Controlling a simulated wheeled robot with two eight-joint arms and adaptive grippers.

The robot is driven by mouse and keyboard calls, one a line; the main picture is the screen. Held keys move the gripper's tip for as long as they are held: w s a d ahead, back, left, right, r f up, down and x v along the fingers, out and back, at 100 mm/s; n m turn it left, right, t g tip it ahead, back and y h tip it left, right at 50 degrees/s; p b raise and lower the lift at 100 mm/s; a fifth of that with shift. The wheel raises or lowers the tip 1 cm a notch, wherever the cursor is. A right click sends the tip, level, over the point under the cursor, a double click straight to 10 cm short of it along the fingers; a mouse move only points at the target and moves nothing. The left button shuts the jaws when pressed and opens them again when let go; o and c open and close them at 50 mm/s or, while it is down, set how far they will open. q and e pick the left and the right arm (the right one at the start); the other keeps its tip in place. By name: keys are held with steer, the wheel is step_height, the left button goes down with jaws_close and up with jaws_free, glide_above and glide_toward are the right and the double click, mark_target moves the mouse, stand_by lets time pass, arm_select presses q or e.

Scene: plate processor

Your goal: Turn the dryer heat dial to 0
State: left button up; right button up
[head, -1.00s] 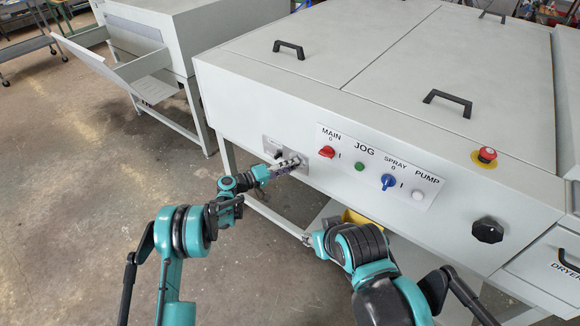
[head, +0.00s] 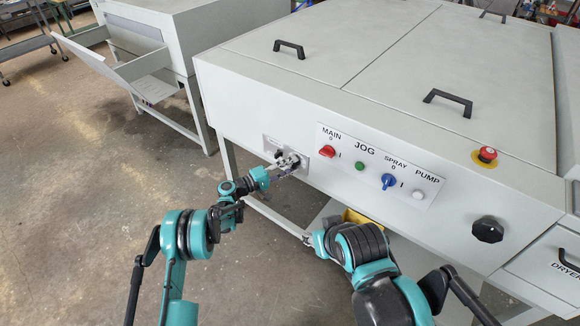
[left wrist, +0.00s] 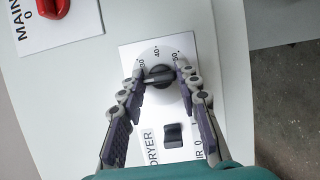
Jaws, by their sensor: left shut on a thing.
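The dryer heat dial (left wrist: 160,76) is a dark round knob on a white plate with marks 30, 40 and 50 showing. In the left wrist view its grip bar lies roughly sideways; the lower marks are hidden. My left gripper (left wrist: 164,84) has a finger on each side of the knob and is shut on it. In the head view the left gripper (head: 290,162) covers most of the dial at the left end of the machine's front. My right gripper (head: 309,239) is low beside the machine, small and partly hidden; its jaws are unclear.
Below the dial is a black rocker switch (left wrist: 173,134) near the DRYER label. To the dial's right is a panel with a red MAIN knob (head: 327,151), green JOG button (head: 360,166) and blue SPRAY knob (head: 388,181). A black knob (head: 487,229) sits further right.

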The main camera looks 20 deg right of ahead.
arm_select(q)
steer(key=o, duration=1.1)
steer(key=v, duration=1.2)
steer(key=shift+f, duration=0.1)
